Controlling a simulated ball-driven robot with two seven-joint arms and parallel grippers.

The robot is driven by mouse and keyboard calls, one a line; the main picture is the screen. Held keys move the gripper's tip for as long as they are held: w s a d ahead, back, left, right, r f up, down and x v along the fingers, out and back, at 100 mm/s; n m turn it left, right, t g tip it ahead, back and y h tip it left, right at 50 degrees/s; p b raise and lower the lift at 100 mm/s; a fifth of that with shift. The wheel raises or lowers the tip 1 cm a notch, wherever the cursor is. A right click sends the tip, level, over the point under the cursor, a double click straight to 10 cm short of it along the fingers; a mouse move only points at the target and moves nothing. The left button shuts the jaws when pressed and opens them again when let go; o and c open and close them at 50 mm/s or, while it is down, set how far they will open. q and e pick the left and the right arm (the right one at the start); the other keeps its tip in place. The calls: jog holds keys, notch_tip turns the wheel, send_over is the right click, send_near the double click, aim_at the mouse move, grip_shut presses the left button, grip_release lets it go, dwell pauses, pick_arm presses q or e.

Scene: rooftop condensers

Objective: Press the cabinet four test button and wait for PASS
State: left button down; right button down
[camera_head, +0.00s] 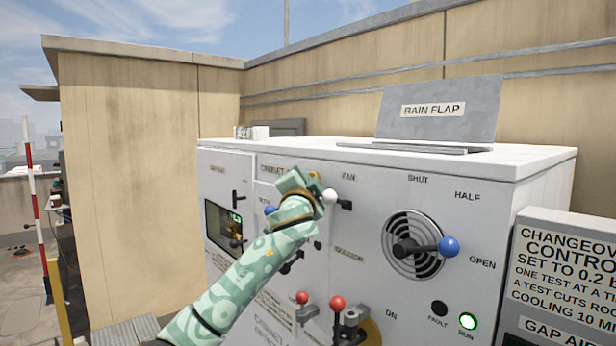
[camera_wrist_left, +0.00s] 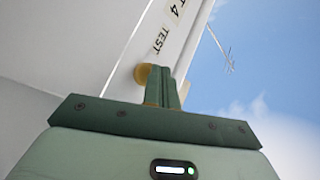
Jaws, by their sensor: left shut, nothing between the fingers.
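The white cabinet (camera_head: 370,250) fills the middle of the head view. My left gripper (camera_head: 308,183) is shut and empty, up against the upper part of its front panel. In the left wrist view a round yellow button (camera_wrist_left: 142,74) sits beside the word TEST and the end of a label reading "T 4". My shut fingertips (camera_wrist_left: 165,75) overlap the button's right side there; I cannot tell whether they touch it. In the head view my gripper largely covers this spot, with a yellow bit showing by it. No PASS reading is legible. My right gripper is out of view.
A blue-knobbed lever (camera_head: 448,247) crosses the round vent, and a white-knobbed one (camera_head: 330,196) is right of my gripper. Red-knobbed levers (camera_head: 337,303) stick out below. A raised rain flap (camera_head: 436,105) stands on top.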

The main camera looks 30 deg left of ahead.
pick_arm(q)
jog(key=shift+d+f, duration=0.15)
jog(key=shift+f, duration=0.15)
jog(key=shift+s+f, duration=0.15)
jog(key=shift+s, duration=0.4)
jog(key=s, duration=0.1)
jog(key=s+a, duration=0.1)
jog(key=s, duration=0.1)
jog(key=s+a, duration=0.1)
jog(key=shift+s+a+p, duration=0.15)
jog(key=shift+s+p, duration=0.15)
jog(key=shift+p, duration=0.1)
dwell(0.8)
